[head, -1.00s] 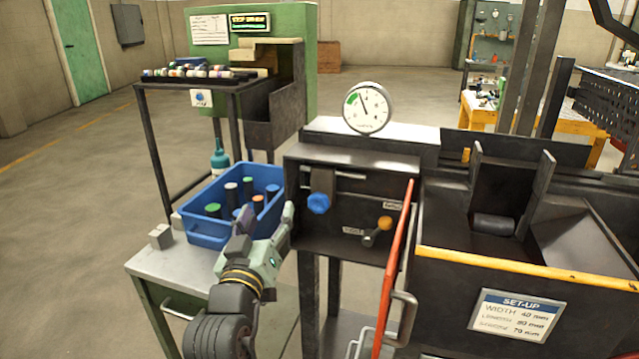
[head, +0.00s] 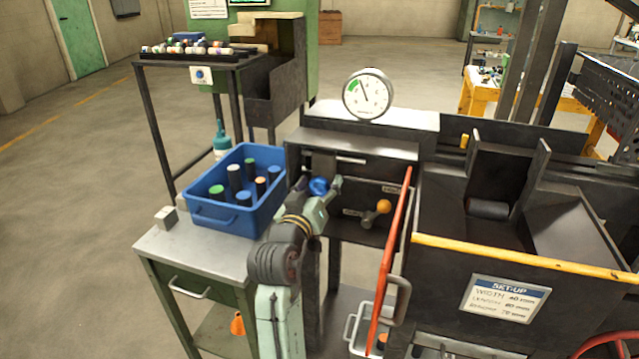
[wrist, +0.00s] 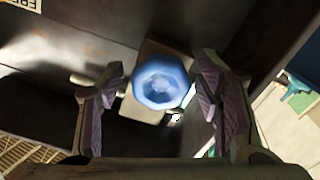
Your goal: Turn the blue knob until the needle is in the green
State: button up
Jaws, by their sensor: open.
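The blue knob (head: 319,186) is on the front of the dark machine panel. In the wrist view the knob (wrist: 160,81) lies between my two spread fingers, apart from both. My gripper (head: 322,187) is open at the panel, its fingers on either side of the knob; the wrist view shows it too (wrist: 155,95). The round white gauge (head: 368,94) stands on top of the machine. Its green band (head: 353,87) is at the upper left. The dark needle points up and slightly left, just right of the green band.
An orange-knobbed lever (head: 383,206) is right of the blue knob, and a red bar (head: 390,270) stands farther right. A blue bin (head: 212,213) with several cylinders sits on the cart at left. The floor at far left is clear.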

jog(key=shift+w, duration=0.1)
jog(key=shift+c, duration=0.6)
jog(key=c, duration=1.1)
jog(key=shift+o, duration=0.2)
jog(key=m+b, duration=0.2)
jog(key=shift+f+b, duration=0.3)
jog(key=shift+r+m+b, duration=0.1)
jog(key=shift+m+b, duration=0.55)
jog(key=shift+m, duration=0.35)
jog(key=shift+r+m, duration=0.15)
jog(key=shift+m, duration=0.15)
jog(key=o, duration=1.2)
